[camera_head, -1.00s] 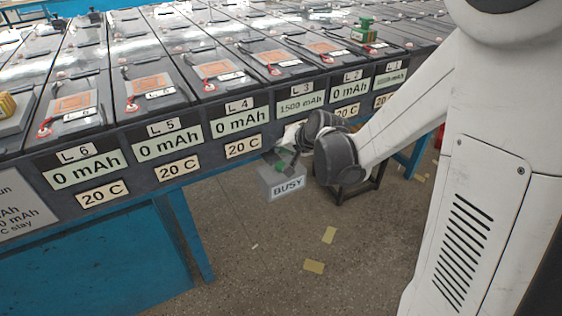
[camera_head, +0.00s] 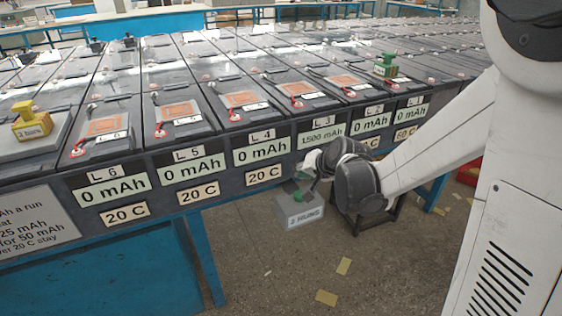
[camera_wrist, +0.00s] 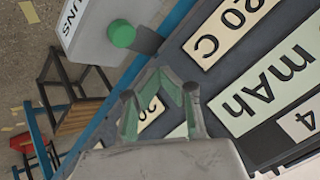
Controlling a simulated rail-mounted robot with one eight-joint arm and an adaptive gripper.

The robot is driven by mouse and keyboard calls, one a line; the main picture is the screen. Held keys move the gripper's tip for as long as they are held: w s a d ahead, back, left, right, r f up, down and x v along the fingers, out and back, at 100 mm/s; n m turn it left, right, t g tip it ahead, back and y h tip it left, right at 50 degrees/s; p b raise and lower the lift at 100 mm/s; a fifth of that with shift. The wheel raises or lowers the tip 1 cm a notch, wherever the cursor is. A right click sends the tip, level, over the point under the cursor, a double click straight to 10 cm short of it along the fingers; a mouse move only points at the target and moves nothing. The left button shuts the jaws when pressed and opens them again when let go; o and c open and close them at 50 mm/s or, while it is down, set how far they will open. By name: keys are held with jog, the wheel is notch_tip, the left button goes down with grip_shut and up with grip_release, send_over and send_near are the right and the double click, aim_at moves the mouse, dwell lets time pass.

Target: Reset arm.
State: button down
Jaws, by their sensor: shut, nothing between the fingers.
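My gripper (camera_head: 299,190) is at the end of my white arm, in front of the battery row near the L3 and L4 labels. In the wrist view its green-grey fingers (camera_wrist: 162,78) meet at the tips, with nothing between them. A grey box (camera_head: 300,214) with a printed label shows just below the gripper in the head view. In the wrist view the box (camera_wrist: 95,25) has a round green button (camera_wrist: 122,33) and is apart from the fingers. My arm's dark joint hides part of the row's front edge.
The battery row (camera_head: 180,165) carries labels L6 to L1; L3 reads 1500 mAh. A yellow-handled block (camera_head: 32,122) sits at left, and a green-handled piece (camera_head: 384,66) stands on top near L2. A dark stool (camera_head: 372,218) is behind my arm. The floor in front is mostly clear.

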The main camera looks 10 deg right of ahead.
jog(key=shift+s+r, duration=0.2)
jog(key=shift+r, duration=0.15)
jog(key=s+r+n+h+p, duration=0.1)
jog(key=s+r+p, duration=0.1)
jog(key=s+r, duration=0.4)
jog(key=s+r+n+g+h+p, duration=0.1)
jog(key=s+r, duration=0.5)
jog(key=s, duration=0.6)
jog(key=s+r+n+h+p, duration=0.1)
jog(key=s+r+n+p, duration=0.2)
jog(key=s, duration=0.7)
notch_tip(320, 180, up, 3)
jog(key=shift+f+g+p, duration=0.1)
jog(key=shift+g+p, duration=0.2)
jog(key=shift+p, duration=0.6)
